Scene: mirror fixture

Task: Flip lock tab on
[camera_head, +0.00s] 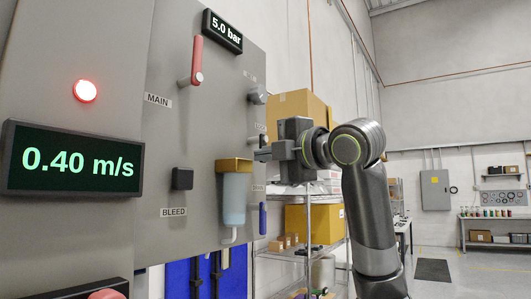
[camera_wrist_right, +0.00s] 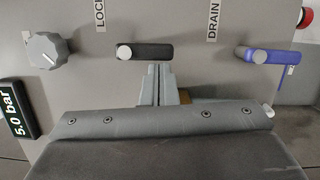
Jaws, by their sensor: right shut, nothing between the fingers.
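The lock tab (camera_wrist_right: 146,52) is a short black bar with a pale round end, lying crosswise in the right wrist view beside the LOCK label (camera_wrist_right: 100,14). My right gripper (camera_wrist_right: 153,72) is shut and empty. Its fingertips sit just below the tab in that view; I cannot tell whether they touch it. In the head view, my right gripper (camera_head: 262,154) reaches in from the right to the panel's right part, where the tab is small and hard to make out. My left gripper is not in view.
The grey panel (camera_head: 210,110) carries a red MAIN lever (camera_head: 194,62), a black BLEED knob (camera_head: 182,178) and a pale blue bowl (camera_head: 234,200). The blue DRAIN handle (camera_wrist_right: 270,54) and a grey knob (camera_wrist_right: 47,50) flank the tab. Shelves with boxes stand behind.

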